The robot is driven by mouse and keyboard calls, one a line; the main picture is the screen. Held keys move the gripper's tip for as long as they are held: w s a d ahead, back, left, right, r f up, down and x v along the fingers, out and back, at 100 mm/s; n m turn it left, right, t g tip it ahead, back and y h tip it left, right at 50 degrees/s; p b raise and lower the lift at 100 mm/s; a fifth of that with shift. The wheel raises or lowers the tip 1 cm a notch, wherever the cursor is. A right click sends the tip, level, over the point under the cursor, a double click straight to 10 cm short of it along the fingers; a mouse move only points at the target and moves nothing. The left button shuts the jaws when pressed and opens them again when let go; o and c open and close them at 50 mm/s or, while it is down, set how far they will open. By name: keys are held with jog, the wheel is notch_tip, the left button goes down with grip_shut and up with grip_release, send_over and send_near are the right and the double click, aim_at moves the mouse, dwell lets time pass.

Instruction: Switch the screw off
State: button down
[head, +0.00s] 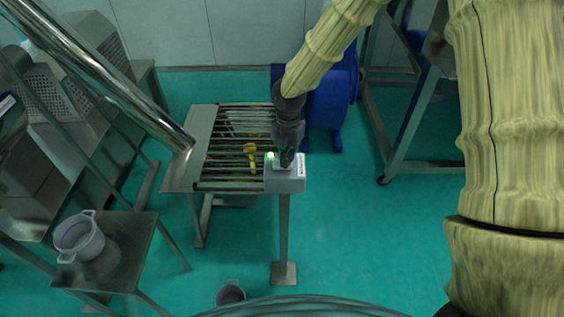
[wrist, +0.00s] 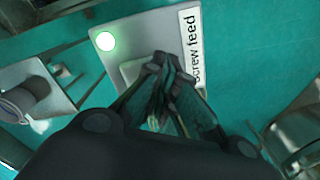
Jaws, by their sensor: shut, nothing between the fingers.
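A grey control box (head: 287,181) labelled "Screw feed" stands on a post at the front right of the slatted frame. In the wrist view its panel (wrist: 138,38) carries a lit green lamp (wrist: 106,41) and a pale switch plate (wrist: 131,70). The green lamp also shows in the head view (head: 270,156). My gripper (head: 287,160) is shut and empty, pointing down at the box. In the wrist view my gripper's fingertips (wrist: 163,65) cover part of the switch plate. I cannot tell whether they touch it.
A slatted metal frame (head: 215,125) with a yellow item (head: 250,154) lies left of the box. A shiny tube (head: 110,80) slopes to it. A grey pot (head: 79,237) stands on a metal stand. A blue drum (head: 332,95) is behind. Green floor is clear at right.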

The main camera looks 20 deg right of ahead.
jog(key=shift+s, duration=0.1)
jog(key=shift+r+p, duration=3.25)
jog(key=shift+r, duration=0.25)
jog(key=shift+f, duration=0.1)
